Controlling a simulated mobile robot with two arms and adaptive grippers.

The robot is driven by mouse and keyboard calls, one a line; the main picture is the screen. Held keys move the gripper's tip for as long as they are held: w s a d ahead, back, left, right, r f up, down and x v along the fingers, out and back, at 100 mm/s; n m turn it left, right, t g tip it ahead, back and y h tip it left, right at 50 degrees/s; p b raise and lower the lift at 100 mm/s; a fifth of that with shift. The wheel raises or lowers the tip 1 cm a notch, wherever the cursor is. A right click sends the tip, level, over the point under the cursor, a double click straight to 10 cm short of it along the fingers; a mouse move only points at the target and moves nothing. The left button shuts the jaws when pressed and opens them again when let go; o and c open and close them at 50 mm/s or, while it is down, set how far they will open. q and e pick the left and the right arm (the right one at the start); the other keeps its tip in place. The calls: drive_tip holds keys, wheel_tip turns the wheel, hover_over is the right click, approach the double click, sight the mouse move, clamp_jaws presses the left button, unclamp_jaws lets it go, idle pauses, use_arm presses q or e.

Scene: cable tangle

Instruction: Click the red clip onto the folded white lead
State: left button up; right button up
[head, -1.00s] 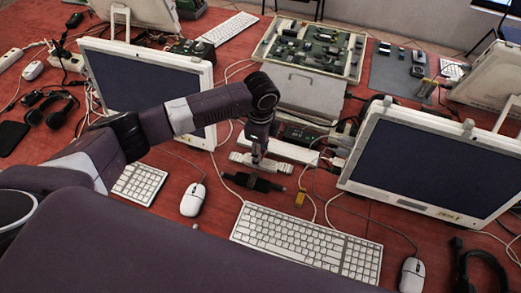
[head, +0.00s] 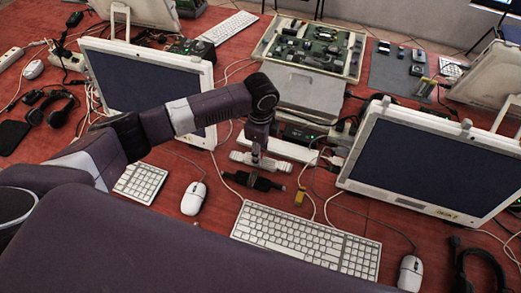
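My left arm comes in from the left and reaches down over the middle of the red table. Its gripper (head: 256,157) points down at a pale grey bar-like piece (head: 272,164), with a black piece (head: 256,181) just in front. I cannot tell whether the fingers are open or touching anything. Thin white leads (head: 226,181) run around this spot; which one is folded is unclear. I cannot make out a red clip against the red table. My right gripper is not in view.
A white keyboard (head: 305,241) and mouse (head: 194,198) lie in front. Monitors stand at left (head: 145,80) and right (head: 425,165). A grey box (head: 305,93) and a circuit-board tray (head: 262,50) are behind. Cables and a headset (head: 478,270) clutter the right. Bare table shows between mouse and keyboard.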

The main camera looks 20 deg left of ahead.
use_arm(q)
drive_tip(key=shift+f, duration=0.2)
drive_tip(key=shift+f, duration=0.4)
drive_tip(key=shift+f+b, duration=0.3)
drive_tip(key=shift+f, duration=0.35)
idle(0.7)
drive_tip(key=o, duration=0.8)
drive_tip(key=shift+o, duration=0.3)
drive_tip(key=o, duration=1.1)
drive_tip(key=shift+r, duration=0.1)
